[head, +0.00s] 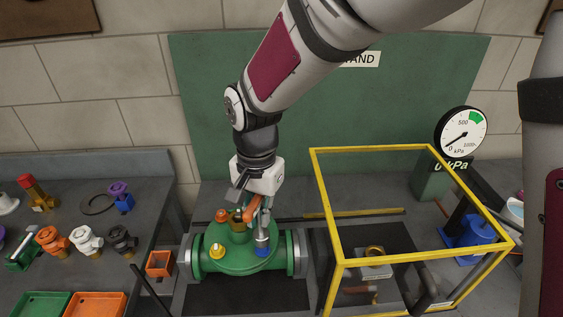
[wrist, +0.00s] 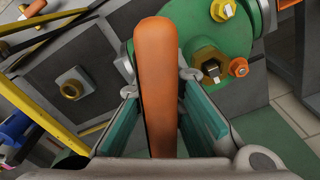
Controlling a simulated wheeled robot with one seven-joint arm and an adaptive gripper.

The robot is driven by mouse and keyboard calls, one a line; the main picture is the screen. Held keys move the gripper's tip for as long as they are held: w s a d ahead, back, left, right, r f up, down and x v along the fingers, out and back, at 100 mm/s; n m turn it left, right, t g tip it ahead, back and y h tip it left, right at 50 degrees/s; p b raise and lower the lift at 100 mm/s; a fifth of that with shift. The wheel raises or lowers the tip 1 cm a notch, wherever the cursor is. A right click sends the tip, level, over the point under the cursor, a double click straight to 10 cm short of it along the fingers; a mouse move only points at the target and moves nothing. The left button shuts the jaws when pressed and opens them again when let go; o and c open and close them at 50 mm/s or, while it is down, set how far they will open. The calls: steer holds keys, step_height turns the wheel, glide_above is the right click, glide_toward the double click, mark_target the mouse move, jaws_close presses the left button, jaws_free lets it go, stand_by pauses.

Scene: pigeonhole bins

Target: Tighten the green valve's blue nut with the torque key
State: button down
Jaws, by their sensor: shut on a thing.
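The green valve (head: 235,263) lies across the bench in the head view. It carries an orange nut (head: 222,215), a yellow nut (head: 217,251) and a blue nut (head: 263,252) around a brass centre fitting (head: 237,222). My gripper (head: 254,203) is shut on the orange handle (wrist: 156,80) of the torque key, above the valve's right side. The key's grey shaft (head: 262,232) points down with its lower end at the blue nut; whether it is fully seated I cannot tell. In the wrist view the handle hides the blue nut.
A yellow frame (head: 333,262) stands close to the valve's right, with a brass-topped part inside. A gauge (head: 461,133) near zero stands behind it. A bench at left holds several coloured valves and trays (head: 97,306). A small orange box (head: 160,264) is left of the valve.

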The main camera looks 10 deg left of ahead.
mark_target(261, 233)
steer(key=shift+f, duration=1.65)
steer(key=c, duration=1.6)
jaws_free()
